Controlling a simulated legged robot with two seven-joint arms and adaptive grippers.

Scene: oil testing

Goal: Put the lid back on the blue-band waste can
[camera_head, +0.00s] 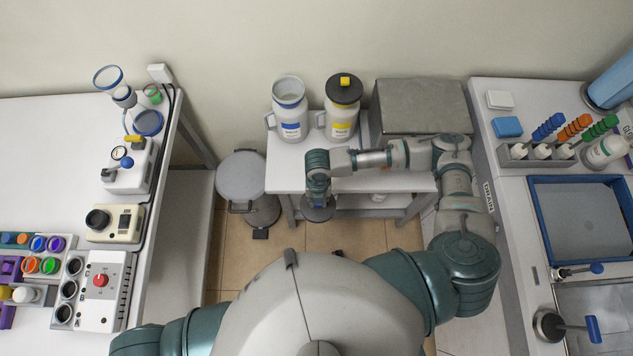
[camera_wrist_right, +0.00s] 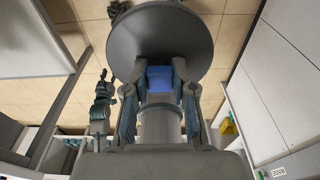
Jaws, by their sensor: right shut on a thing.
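The blue-band waste can (camera_head: 290,112) stands upright and open-topped at the back left of the small white table. My right gripper (camera_head: 318,190) is in front of that table, pointing down. In the right wrist view my right gripper (camera_wrist_right: 158,85) is shut on the blue knob (camera_wrist_right: 159,78) of a dark grey round lid (camera_wrist_right: 160,38). The lid also shows below the gripper in the head view (camera_head: 318,211), apart from the can. My left gripper is not in view; only part of my left arm shows at the bottom left.
The yellow-band can (camera_head: 342,115) with a black lid and yellow knob stands right of the blue-band can. A grey box (camera_head: 420,106) is further right on the table (camera_head: 285,178). A pedal bin (camera_head: 241,178) stands left on the floor. Benches with equipment flank both sides.

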